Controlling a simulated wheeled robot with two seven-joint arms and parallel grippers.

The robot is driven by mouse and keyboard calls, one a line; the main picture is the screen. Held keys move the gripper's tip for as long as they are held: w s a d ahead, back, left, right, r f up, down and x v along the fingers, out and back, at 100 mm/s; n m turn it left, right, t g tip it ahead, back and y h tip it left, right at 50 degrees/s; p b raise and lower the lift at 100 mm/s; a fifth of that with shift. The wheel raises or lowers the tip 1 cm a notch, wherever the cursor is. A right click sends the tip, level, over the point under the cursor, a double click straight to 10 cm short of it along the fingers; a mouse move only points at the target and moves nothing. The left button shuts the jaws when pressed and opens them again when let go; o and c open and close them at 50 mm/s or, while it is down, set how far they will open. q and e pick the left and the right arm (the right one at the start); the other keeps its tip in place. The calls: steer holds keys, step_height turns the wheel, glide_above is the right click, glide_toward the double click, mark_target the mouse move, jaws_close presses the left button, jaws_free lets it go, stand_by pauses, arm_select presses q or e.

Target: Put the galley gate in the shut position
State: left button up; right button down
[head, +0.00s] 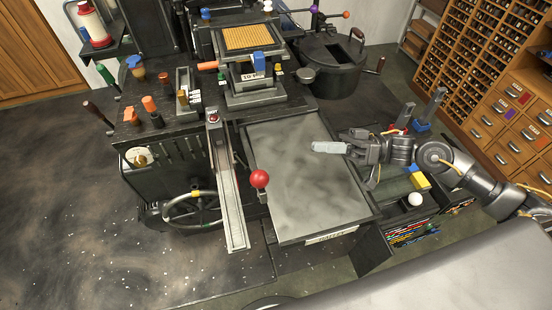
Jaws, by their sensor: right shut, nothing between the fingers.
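A long narrow metal channel (228,190), which looks like the galley, slopes down toward the front from the dark machine. A red ball knob (260,179) on a short dark stem stands just right of the channel, at the left edge of a wide grey plate (305,195). I cannot tell for sure which part is the gate or its position. My right gripper (316,147) is shut and empty. It is over the upper right part of the plate, pointing left, to the right of the red knob and apart from it. My left gripper is out of view.
A spoked handwheel (193,208) sits left of the channel. A dark round pot (333,62) stands behind the plate. A box with a white ball (415,199) and coloured pieces is to the right. A wooden type cabinet (500,95) stands at the far right.

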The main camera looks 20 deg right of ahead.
steer(key=a+m+p, duration=0.1)
steer(key=a+p, duration=0.4)
steer(key=a, duration=0.6)
steer(key=shift+s+a+f+m+p, duration=0.35)
steer(key=shift+s+f+m+p, duration=0.05)
steer(key=shift+f, duration=0.05)
